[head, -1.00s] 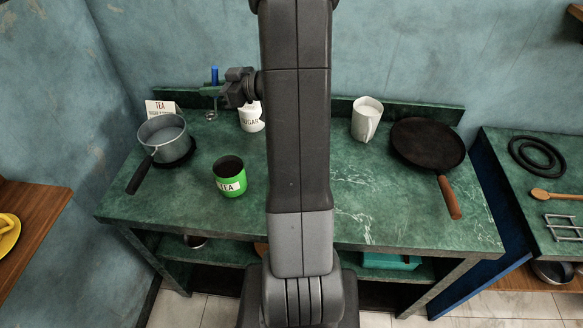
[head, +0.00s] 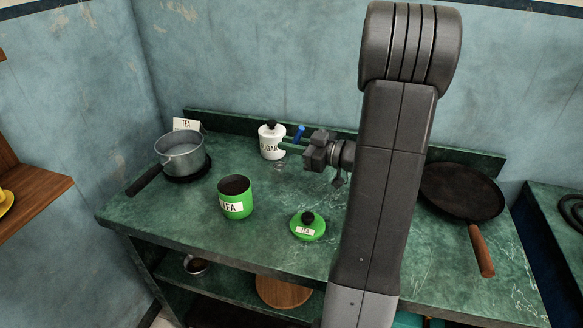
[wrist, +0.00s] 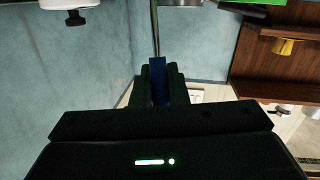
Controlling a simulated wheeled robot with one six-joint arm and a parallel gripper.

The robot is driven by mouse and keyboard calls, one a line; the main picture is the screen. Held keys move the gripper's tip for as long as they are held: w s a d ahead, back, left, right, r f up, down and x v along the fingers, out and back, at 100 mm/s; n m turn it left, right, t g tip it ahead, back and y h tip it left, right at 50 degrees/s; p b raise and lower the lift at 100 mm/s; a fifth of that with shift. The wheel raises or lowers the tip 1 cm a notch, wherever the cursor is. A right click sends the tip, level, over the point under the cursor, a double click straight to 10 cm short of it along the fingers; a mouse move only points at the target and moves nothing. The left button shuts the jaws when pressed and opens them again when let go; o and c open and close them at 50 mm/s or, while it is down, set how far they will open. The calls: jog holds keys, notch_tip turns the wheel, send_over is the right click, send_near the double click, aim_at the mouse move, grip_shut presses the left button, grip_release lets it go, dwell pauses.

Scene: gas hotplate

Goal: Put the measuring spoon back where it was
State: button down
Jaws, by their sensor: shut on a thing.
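My gripper (head: 286,147) is shut on the blue handle of the measuring spoon (head: 299,133), above the counter and beside the white sugar jar (head: 272,142). The spoon is roughly upright, with its handle up. A faint metal shape below the fingers seems to be its bowl. In the wrist view the blue handle (wrist: 158,80) sits between the fingers (wrist: 158,92) and its thin metal shaft runs on from it. The green tea canister (head: 235,197) stands open in front. Its green lid (head: 308,226) with a black knob lies on the counter to the right.
A saucepan (head: 181,154) stands at the left, with a tea card (head: 187,125) behind it. A frying pan (head: 462,190) lies at the right. My arm covers part of the counter between lid and pan. Open counter lies around the canister and lid.

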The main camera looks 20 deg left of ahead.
jog(key=shift+f+b, duration=0.35)
jog(key=shift+f, duration=2.15)
jog(key=c, duration=1.4)
grip_release()
jog(key=shift+c, duration=0.2)
jog(key=s+d+r, duration=0.1)
jog(key=d, duration=1.1)
jog(key=shift+s, duration=0.1)
